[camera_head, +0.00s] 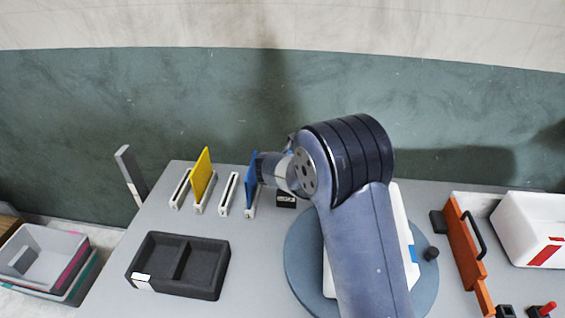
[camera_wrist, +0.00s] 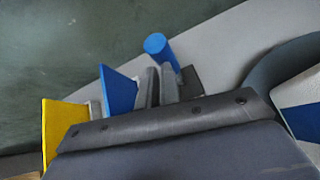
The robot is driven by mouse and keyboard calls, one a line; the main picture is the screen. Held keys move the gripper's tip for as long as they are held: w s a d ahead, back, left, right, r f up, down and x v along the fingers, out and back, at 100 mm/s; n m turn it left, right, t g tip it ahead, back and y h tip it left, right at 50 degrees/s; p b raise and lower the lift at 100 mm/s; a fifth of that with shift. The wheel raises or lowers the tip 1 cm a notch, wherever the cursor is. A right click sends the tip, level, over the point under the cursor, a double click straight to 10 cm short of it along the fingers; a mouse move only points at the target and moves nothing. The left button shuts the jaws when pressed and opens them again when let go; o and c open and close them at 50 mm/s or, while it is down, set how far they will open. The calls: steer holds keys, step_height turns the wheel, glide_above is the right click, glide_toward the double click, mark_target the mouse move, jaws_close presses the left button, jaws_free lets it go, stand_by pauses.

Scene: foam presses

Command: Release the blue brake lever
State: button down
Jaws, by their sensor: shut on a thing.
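The blue brake lever, a round blue bar (camera_wrist: 158,46), shows in the wrist view between and beyond my two grey fingertips. My gripper (camera_wrist: 160,82) is shut on it. A dark block (camera_wrist: 191,80) lies just right of the fingers. In the head view the lever is hidden behind my wrist and gripper (camera_head: 270,168). A small black block with a pale label (camera_head: 286,200) shows just below them there.
A blue plate (camera_wrist: 117,92) stands close left of my fingers, with a yellow plate (camera_wrist: 62,125) beyond. White slotted rails (camera_head: 229,194) line the table's back. A black two-part tray (camera_head: 178,264) is at front left; an orange panel (camera_head: 462,250) stands right.

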steer(key=shift+w+d+r, duration=0.2)
steer(key=shift+w+r, duration=0.3)
steer(key=shift+r, duration=0.3)
steer(key=s+r+p, duration=0.3)
steer(key=r+p, duration=0.3)
steer(key=r, duration=0.2)
steer(key=shift+a, duration=0.45)
steer(key=shift+s, duration=0.1)
step_height(320, 180, down, 6)
steer(key=w+b, duration=0.2)
steer(key=b, duration=0.1)
steer(key=shift+w+d, duration=0.15)
steer(key=shift+d, duration=0.1)
steer(key=shift+d, duration=0.1)
